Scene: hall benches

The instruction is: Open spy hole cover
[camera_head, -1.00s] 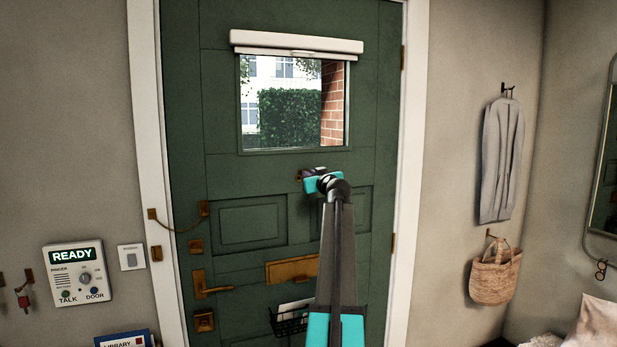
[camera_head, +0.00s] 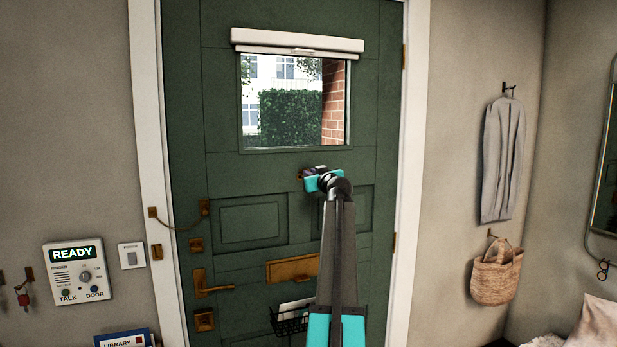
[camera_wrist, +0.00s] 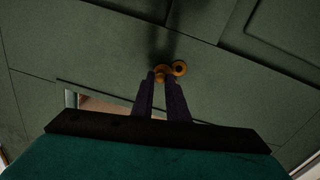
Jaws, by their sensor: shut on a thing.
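The green door (camera_head: 230,180) stands shut in front of me. My gripper (camera_head: 311,172) is at the door just below its window, with only a small brass edge of the spy hole fitting showing beside it. In the wrist view, my gripper (camera_wrist: 161,82) is shut on the small brass spy hole cover (camera_wrist: 159,73) between its fingertips. The round brass spy hole (camera_wrist: 179,68), with a dark centre, shows uncovered right beside the cover. The fingertips hide part of the cover.
A brass letter slot (camera_head: 292,269) and a wire basket (camera_head: 289,323) are lower on the door. A door chain (camera_head: 183,226) and a lever handle (camera_head: 207,287) are at left. An intercom panel (camera_head: 77,273) hangs on the left wall.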

